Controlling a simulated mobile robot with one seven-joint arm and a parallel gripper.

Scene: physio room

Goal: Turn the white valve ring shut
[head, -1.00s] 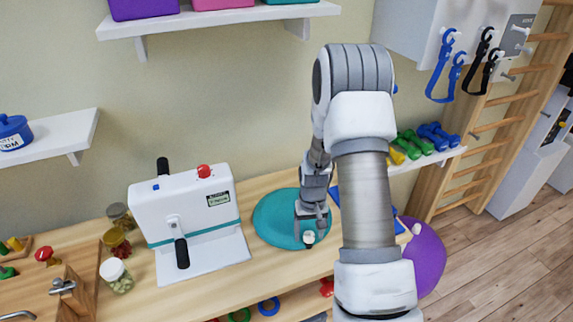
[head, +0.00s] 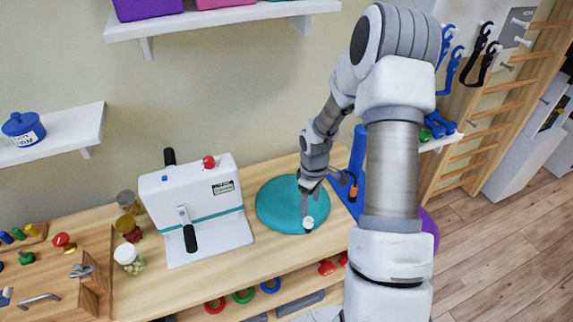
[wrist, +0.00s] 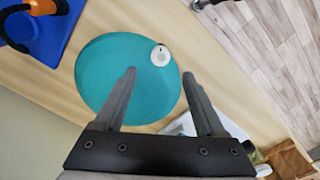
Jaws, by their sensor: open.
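My gripper (head: 306,208) is open and empty, pointing down over the cushion close to the ring. The wrist view shows its two fingers (wrist: 159,75) spread apart, with nothing between them. I cannot tell the exact height gap.
A blue stand (head: 357,160) with an orange-handled item (head: 353,190) is just right of my gripper. Coloured rings (head: 243,295) lie on the shelf below.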

